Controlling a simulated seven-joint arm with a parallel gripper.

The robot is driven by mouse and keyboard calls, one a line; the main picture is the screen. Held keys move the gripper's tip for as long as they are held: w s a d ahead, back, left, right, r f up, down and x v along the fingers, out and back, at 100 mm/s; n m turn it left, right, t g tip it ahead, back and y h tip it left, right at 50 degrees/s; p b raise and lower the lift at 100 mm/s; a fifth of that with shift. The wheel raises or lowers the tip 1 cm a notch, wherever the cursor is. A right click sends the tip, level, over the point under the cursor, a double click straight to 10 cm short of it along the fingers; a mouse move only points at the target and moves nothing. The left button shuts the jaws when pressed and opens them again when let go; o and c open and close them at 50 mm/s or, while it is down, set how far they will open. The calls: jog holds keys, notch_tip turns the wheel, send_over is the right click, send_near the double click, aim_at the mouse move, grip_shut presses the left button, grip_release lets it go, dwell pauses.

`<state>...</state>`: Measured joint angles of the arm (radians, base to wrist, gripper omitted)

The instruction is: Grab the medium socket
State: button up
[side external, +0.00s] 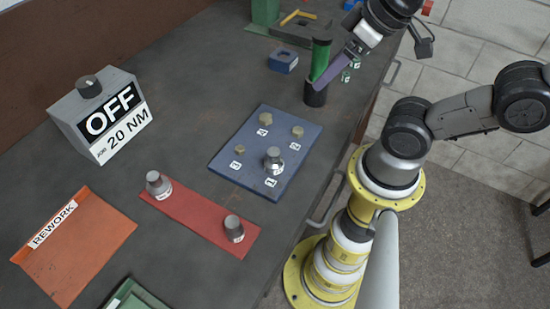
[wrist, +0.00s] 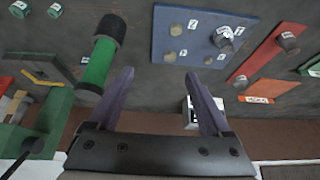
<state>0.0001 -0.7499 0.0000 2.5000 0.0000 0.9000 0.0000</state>
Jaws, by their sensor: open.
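A grey socket (side external: 158,184) stands at the left end of the red strip (side external: 195,215), and another (side external: 234,228) stands near its right end. A third, silvery socket (side external: 273,160) stands on the blue plate (side external: 240,150) near the label 1. Their size labels are too small to read, so I cannot tell which is the medium one. In the wrist view the red strip (wrist: 263,52) and blue plate (wrist: 190,47) lie beyond my fingers to the right. My gripper (wrist: 160,80) is open and empty, its purple fingers apart, well away from the sockets.
A green and black cylindrical tool (side external: 320,62) stands upright close beside my gripper; it also shows left of my fingers in the wrist view (wrist: 98,65). Several bolt heads sit on the blue plate. An OFF display box (side external: 105,115) and orange REWORK mat (side external: 75,245) lie left.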

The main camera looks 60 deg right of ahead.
dwell(0.4)
jog(key=n+g, duration=0.6)
jog(key=n, duration=1.2)
send_over(274, 152)
jog(key=f, duration=0.8)
jog(key=shift+s+f, duration=0.35)
jog(key=shift+f, duration=0.05)
jog(key=shift+w+f, duration=0.2)
jog(key=shift+f, duration=1.2)
jog(key=shift+w+f, duration=0.2)
jog(key=shift+f, duration=1.2)
grip_shut()
